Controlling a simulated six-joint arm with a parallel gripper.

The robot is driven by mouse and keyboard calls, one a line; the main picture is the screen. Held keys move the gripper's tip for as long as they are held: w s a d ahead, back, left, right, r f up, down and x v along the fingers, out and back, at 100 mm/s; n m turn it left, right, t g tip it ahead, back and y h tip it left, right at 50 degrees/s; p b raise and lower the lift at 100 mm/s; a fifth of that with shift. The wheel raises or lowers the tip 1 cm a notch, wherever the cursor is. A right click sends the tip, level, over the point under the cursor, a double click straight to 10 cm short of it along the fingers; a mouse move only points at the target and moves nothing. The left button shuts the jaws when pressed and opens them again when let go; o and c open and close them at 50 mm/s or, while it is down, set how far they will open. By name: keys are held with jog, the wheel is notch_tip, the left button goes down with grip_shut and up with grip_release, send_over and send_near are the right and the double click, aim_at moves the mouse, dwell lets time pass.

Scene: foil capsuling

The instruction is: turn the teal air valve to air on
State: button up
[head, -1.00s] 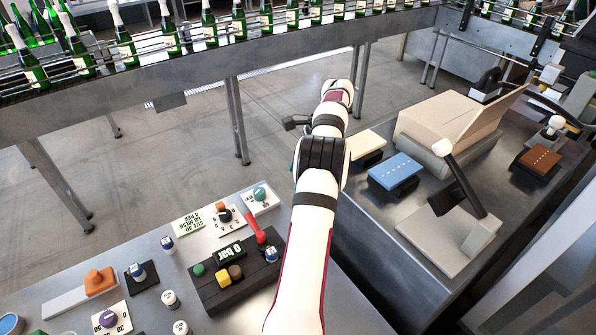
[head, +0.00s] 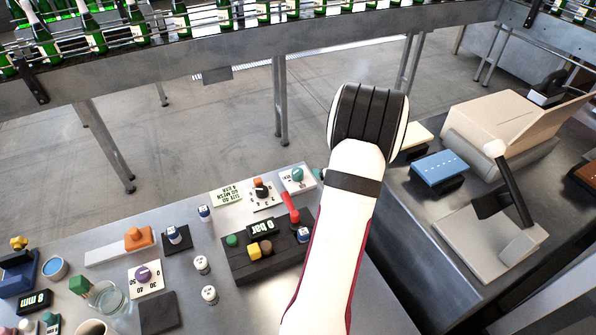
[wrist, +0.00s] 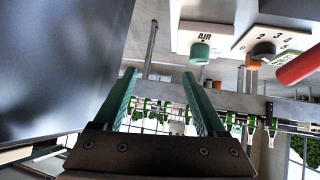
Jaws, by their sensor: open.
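The teal air valve (head: 297,174) is a round knob on a white plate at the back right corner of the control panel. In the wrist view the teal valve (wrist: 200,51) hangs below its plate marked AIR, up and right of my fingertips. My gripper (wrist: 160,74) is open, with two teal fingers apart and nothing between them. The valve is outside the fingers and appears untouched. In the head view my arm hides most of the gripper; only a small teal bit shows right of the valve.
An orange and black selector (head: 260,188) and a red lever (head: 290,208) on a dark box (head: 264,252) stand close to the valve. A blue dotted block (head: 440,168) and a lever device (head: 505,200) are on the right bench. A conveyor with green bottles runs behind.

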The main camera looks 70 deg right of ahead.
aim_at(299, 172)
jog(key=s+a+f+n+t, duration=0.1)
jog(key=a+f+n+t, duration=0.15)
jog(key=a+t, duration=0.35)
jog(key=shift+n, duration=0.25)
jog(key=x, duration=1.5)
jog(key=shift+r, duration=0.1)
jog(key=shift+d+y, duration=0.1)
jog(key=shift+y, duration=0.2)
grip_shut()
